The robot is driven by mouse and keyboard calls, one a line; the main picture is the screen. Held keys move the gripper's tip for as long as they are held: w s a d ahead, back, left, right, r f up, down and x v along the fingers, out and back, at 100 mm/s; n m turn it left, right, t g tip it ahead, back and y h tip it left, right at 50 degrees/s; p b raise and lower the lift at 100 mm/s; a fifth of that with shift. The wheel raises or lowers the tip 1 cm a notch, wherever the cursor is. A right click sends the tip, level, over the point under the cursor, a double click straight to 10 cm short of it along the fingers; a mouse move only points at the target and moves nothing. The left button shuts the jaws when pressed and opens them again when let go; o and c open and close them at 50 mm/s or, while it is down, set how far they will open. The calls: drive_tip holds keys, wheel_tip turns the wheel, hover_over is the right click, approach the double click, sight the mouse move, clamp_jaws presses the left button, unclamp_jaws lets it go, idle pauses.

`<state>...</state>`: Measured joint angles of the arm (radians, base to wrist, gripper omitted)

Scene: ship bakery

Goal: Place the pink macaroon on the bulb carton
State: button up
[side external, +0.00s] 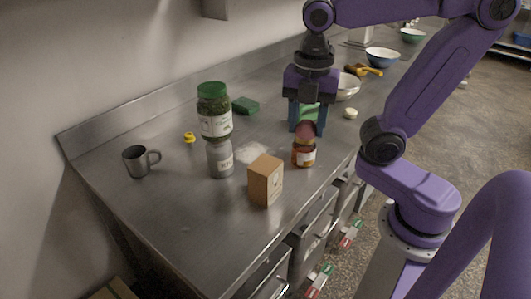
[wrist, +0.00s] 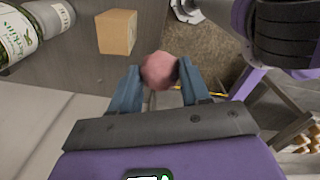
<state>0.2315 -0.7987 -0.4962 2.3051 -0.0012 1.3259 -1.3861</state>
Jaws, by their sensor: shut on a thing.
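My gripper (side external: 306,131) points down above the counter and is shut on the pink macaroon (side external: 306,128). In the wrist view, the macaroon (wrist: 159,70) sits between the two blue fingertips (wrist: 161,74). The bulb carton (side external: 265,181), a small brown box, stands upright on the counter near the front edge, left of and nearer the side camera than my gripper. The carton also shows in the wrist view (wrist: 116,33), up and left of the macaroon, apart from it. Its top is bare.
A small red-and-white labelled tin (side external: 303,156) stands just below the macaroon. A grey-lidded jar (side external: 220,159) and a green-lidded jar (side external: 214,112) stand left of the carton. A grey mug (side external: 139,162) is far left. A green sponge (side external: 245,106) and bowls (side external: 382,58) lie farther back.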

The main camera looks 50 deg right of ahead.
drive_tip(key=w+f, duration=0.2)
drive_tip(key=w, duration=0.2)
hover_over(265, 164)
wheel_tip(265, 164, down, 5)
drive_tip(key=shift+s+d+f, duration=0.1)
drive_tip(key=shift+s+f, duration=0.05)
drive_tip(key=shift+f, duration=1.75)
drive_tip(key=shift+f, duration=0.1)
drive_tip(key=o, duration=0.8)
drive_tip(key=shift+c, duration=0.2)
